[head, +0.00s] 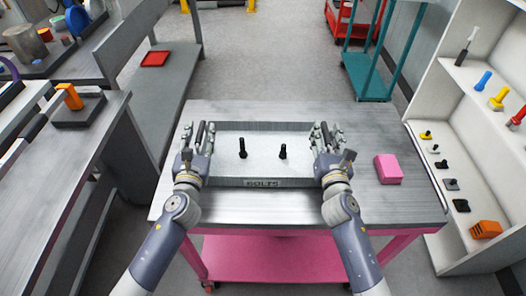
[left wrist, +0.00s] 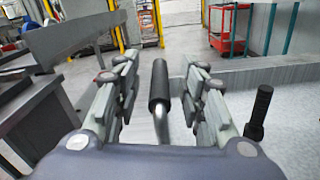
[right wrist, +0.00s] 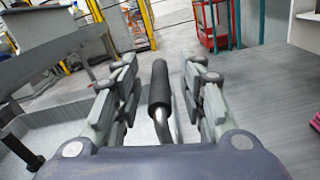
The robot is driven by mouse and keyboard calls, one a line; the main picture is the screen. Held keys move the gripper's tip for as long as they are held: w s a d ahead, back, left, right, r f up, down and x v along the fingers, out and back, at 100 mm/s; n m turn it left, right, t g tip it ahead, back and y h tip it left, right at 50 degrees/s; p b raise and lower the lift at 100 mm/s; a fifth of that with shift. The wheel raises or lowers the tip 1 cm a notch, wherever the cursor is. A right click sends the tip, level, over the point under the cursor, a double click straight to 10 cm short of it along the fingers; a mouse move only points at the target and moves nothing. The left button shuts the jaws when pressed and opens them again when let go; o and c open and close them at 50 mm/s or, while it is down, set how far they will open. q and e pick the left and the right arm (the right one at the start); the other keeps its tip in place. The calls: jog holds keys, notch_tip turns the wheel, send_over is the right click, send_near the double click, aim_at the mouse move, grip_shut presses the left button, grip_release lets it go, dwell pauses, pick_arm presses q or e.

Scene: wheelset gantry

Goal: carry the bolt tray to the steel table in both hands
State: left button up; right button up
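The bolt tray (head: 225,183), a grey shallow box labelled BOLTS, sits on a steel-topped cart with a pink frame (head: 385,215). Two black bolts (head: 242,148) (head: 283,151) stand upright in it. My left gripper (head: 204,131) is at the tray's left end, open, with its fingers either side of a black bar handle (left wrist: 159,88). My right gripper (head: 326,131) is at the right end, open around the other black handle (right wrist: 159,88). Gaps show between fingers and handles in both wrist views. I cannot tell which surface is the steel table.
A pink block (head: 388,169) lies right of the tray. A grey bench (head: 45,185) stands at the left, with an orange-handled item (head: 70,97) on it. White shelves (head: 470,150) with small parts stand at the right. A teal trolley (head: 372,75) stands behind; the floor (head: 265,60) is clear.

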pick_arm(q)
grip_shut()
pick_arm(e)
grip_shut()
pick_arm(q)
jog(key=shift+w+r, duration=0.1)
jog(key=shift+r, duration=0.1)
pick_arm(e)
jog(key=shift+w+r, duration=0.1)
jog(key=shift+r, duration=0.05)
